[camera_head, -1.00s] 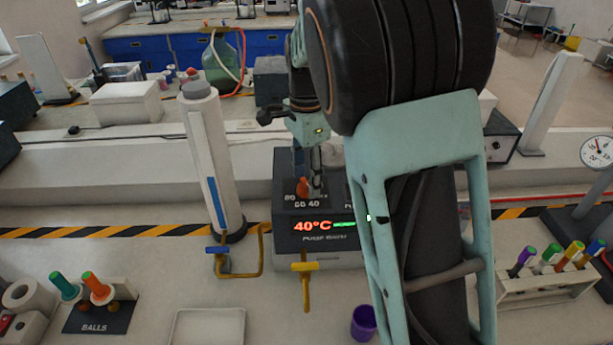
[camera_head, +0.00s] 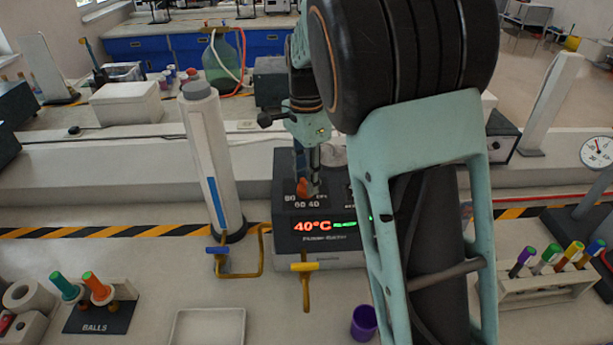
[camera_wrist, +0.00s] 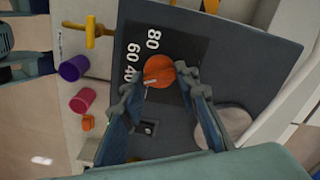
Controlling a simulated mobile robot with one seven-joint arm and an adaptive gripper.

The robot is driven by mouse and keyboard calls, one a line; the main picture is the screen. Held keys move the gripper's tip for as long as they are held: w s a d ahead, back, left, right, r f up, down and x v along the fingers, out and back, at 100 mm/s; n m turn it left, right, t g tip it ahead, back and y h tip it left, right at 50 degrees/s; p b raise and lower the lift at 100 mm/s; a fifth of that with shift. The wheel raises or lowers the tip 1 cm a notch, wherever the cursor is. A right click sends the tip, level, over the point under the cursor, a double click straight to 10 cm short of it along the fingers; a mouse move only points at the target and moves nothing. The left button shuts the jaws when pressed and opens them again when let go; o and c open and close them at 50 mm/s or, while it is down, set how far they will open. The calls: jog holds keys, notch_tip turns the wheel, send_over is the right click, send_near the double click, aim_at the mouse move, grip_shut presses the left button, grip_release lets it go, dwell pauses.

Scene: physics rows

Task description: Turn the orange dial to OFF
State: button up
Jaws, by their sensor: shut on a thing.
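The orange dial (camera_wrist: 159,71) sits on the dark top of a heater box, with 80, 60 and 40 printed beside it in the wrist view. A pale pointer mark on the dial faces toward the 40 side. In the head view the dial (camera_head: 303,188) is partly hidden by my gripper (camera_head: 309,172). My gripper (camera_wrist: 160,84) is shut on the dial, one finger on each side of it. The box's front display (camera_head: 326,226) reads 40°C in orange, with green marks beside it. The OFF label cannot be made out.
A purple cup (camera_head: 364,322) and a white tray (camera_head: 208,327) are at the front. A tube rack (camera_head: 545,285) is at right.

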jog(key=n, duration=0.3)
jog(key=shift+r+n+p, duration=0.1)
jog(key=shift+n+p, duration=0.2)
jog(key=shift+n, duration=0.1)
jog(key=shift+w+n, duration=0.1)
jog(key=shift+n, duration=2.1)
jog(key=o, duration=1.2)
jog(key=shift+c, duration=0.2)
notch_tip(320, 180, up, 12)
